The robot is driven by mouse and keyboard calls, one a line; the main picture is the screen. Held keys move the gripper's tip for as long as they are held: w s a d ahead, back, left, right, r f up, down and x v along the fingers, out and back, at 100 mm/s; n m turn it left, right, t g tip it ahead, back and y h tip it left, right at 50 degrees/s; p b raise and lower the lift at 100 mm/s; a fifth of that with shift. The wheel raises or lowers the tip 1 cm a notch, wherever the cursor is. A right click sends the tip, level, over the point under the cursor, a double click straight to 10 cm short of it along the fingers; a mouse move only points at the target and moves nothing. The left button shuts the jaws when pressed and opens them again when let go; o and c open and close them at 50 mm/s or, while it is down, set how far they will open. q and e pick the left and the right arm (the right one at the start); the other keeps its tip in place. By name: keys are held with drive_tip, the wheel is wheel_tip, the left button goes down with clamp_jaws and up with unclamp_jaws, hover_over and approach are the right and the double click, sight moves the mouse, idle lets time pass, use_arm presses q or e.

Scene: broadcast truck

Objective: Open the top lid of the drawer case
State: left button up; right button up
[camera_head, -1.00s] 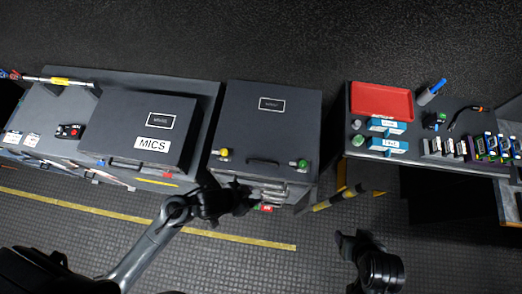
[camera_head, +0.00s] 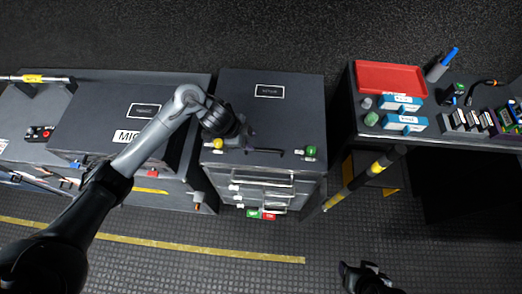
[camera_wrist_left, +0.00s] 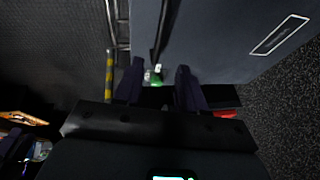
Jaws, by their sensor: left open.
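The drawer case (camera_head: 280,113) stands in the middle of the head view, with a dark, flat top lid that looks closed. A black handle (camera_head: 268,152) lies along the lid's front edge, between a yellow knob (camera_head: 218,143) and a green knob (camera_head: 311,151). My left gripper (camera_head: 247,138) is open above the lid's front part, near the handle's left end. In the left wrist view its fingers (camera_wrist_left: 157,72) are apart, with the green knob (camera_wrist_left: 157,77) seen between them and the handle (camera_wrist_left: 160,35) ahead. I cannot tell whether it touches. My right gripper (camera_head: 364,268) is low in the head view, away from the case.
The MICS case (camera_head: 95,115) stands to the left, partly behind my left arm. To the right, a table holds a red tray (camera_head: 390,77) and several small items.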

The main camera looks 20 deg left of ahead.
sight(263, 150)
use_arm(q)
drive_tip(key=b+x, duration=0.2)
drive_tip(key=x, duration=0.8)
drive_tip(key=shift+b, duration=0.3)
clamp_jaws()
